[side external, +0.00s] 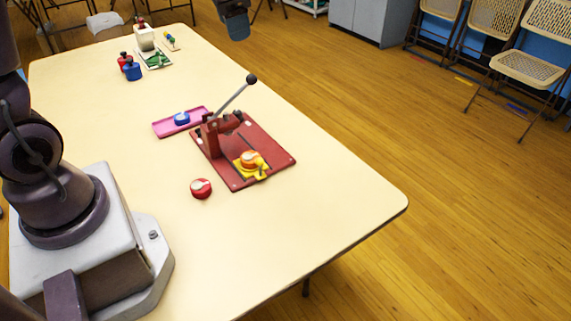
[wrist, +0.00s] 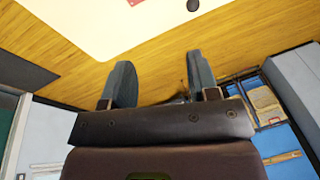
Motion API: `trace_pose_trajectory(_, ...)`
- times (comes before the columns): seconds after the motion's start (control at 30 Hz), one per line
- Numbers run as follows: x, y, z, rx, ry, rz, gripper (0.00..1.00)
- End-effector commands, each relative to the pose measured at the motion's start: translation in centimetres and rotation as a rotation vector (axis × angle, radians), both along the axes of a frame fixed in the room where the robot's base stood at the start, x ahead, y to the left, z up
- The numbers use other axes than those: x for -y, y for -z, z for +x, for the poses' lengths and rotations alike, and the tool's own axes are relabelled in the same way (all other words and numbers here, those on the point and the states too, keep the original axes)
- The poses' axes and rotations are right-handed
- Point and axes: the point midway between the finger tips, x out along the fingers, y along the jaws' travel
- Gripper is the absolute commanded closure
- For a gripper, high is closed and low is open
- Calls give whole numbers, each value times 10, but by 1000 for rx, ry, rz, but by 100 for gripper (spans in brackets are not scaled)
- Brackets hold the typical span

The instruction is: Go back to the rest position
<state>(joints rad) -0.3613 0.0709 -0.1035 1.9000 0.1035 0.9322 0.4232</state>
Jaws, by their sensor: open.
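My gripper (wrist: 160,68) shows in the wrist view with its two blue-grey fingers spread apart and nothing between them. It is in the air, and the floor and the table edge lie beyond the fingers. In the side external view a dark blue-grey part, likely mine, hangs at the top edge; the fingers cannot be made out there. A red lever press (side external: 222,137) stands on a red base plate (side external: 274,155) on the table, its lever raised with a black knob (side external: 252,79). A yellow holder with an orange-topped round piece (side external: 249,158) sits on the plate.
A pink tray (side external: 163,129) holds a blue round piece (side external: 181,118). A red round piece (side external: 201,188) lies on the cream table (side external: 330,220). Red and blue bottles (side external: 132,71), a white container (side external: 145,38) and a green item stand at the far end. The table's right front is clear.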

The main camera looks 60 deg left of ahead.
Motion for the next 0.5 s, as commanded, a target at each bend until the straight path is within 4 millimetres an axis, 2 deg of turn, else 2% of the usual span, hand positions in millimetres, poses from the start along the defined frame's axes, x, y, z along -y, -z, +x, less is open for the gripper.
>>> trace_pose_trajectory(0.03, 18, -13, -16, 36, -11, -2, 45)
trace_pose_trajectory(0.2, 63, -33, -73, 142, -72, -47, 45)
trace_pose_trajectory(0.4, 96, -31, -132, 244, -133, -135, 45)
trace_pose_trajectory(0.5, 104, -26, -150, 272, -154, -174, 45)
